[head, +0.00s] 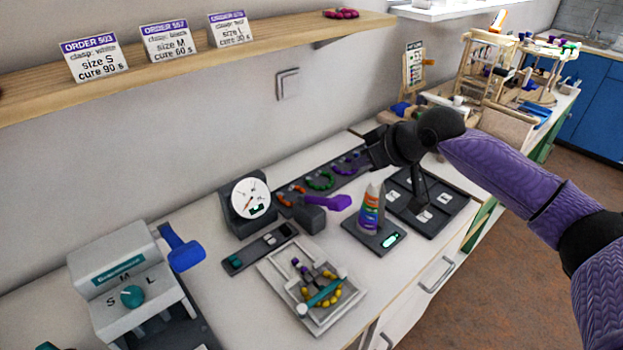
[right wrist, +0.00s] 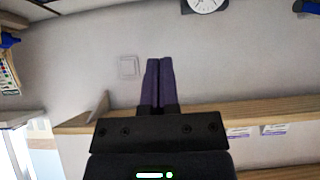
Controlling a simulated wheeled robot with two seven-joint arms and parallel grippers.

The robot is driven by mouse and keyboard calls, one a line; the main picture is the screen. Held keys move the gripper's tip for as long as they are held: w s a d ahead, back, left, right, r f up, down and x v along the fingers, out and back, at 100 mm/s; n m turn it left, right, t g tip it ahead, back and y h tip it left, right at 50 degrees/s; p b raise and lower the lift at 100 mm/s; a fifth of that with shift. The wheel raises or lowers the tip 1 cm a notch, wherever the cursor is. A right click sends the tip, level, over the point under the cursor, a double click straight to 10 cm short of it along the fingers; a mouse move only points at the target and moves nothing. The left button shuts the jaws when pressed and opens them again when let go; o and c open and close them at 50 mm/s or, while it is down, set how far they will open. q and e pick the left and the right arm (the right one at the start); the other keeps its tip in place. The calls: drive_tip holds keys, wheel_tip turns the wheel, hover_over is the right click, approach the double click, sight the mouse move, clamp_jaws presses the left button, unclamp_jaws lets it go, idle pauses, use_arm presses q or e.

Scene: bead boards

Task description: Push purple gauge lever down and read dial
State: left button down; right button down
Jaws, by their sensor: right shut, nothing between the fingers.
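The gauge has a round white dial (head: 251,197) in a dark housing, standing near the wall. Its needle is too small to read. The purple lever (head: 328,202) sticks out to the right from a dark block beside the gauge and looks roughly level. My right gripper (head: 365,157) is above the counter, to the right of and above the lever in the head view, apart from it. In the right wrist view its purple fingers (right wrist: 158,65) are shut with nothing between them. The dial (right wrist: 205,4) is cut off at that view's top edge. My left gripper is not in view.
A bead tray (head: 313,325) lies in front, and a dark compartment tray (head: 458,205) lies to the right. A size machine with a blue handle (head: 182,250) stands left. A wooden shelf (head: 200,72) runs above.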

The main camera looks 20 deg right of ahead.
drive_tip(key=shift+s, duration=0.1)
drive_tip(key=b, duration=0.4)
hover_over(339, 198)
drive_tip(key=w, duration=0.2)
drive_tip(key=f, duration=0.7)
drive_tip(key=shift+s+a+f, duration=0.15)
drive_tip(key=shift+a+f, duration=0.15)
drive_tip(key=shift+f, duration=0.1)
drive_tip(key=shift+s+d+f, duration=0.3)
drive_tip(key=shift+s+f, duration=0.4)
drive_tip(key=shift+f, duration=0.25)
drive_tip(key=shift+s+f, duration=0.25)
drive_tip(key=shift+f, duration=0.15)
